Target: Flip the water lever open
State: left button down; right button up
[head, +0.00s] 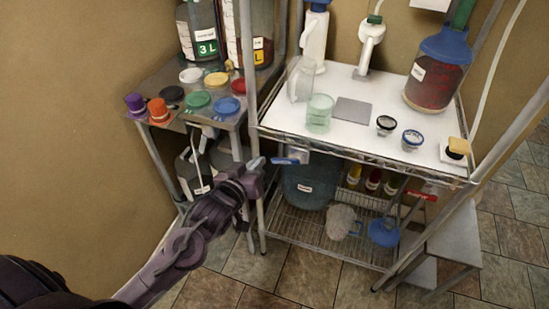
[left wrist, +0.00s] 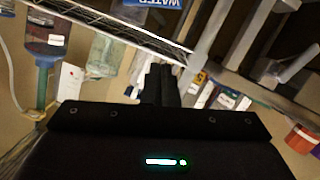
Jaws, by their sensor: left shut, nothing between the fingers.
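The water lever (head: 284,161) is a small blue handle beside a grey valve under the front edge of the white-topped rack, in the head view. It lies roughly level, pointing left. A blue piece lettered WATER (left wrist: 150,3) is cut off at the top edge of the left wrist view. My left gripper (head: 259,166) is just left of the blue handle, near the rack's front left post. A small gap shows between them in the head view. Its dark fingers (left wrist: 161,84) are together in the left wrist view, with nothing seen between them. My right gripper is in neither view.
The rack's white top (head: 345,135) holds a clear beaker (head: 320,113), a grey mat and a big red-filled bottle (head: 433,82). A blue water jug (head: 305,187) stands below. A side shelf at left holds coloured lids (head: 197,101). Floor in front is clear.

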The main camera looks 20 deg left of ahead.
pick_arm(q)
jog(key=p, duration=0.1)
send_over(274, 159)
jog(key=v, duration=0.2)
notch_tip(274, 159, down, 2)
jog(key=shift+w+f, duration=0.15)
jog(key=f, duration=0.2)
jog(key=d+f, duration=0.1)
jog(key=shift+s+f, duration=0.3)
jog(key=shift+f, duration=0.1)
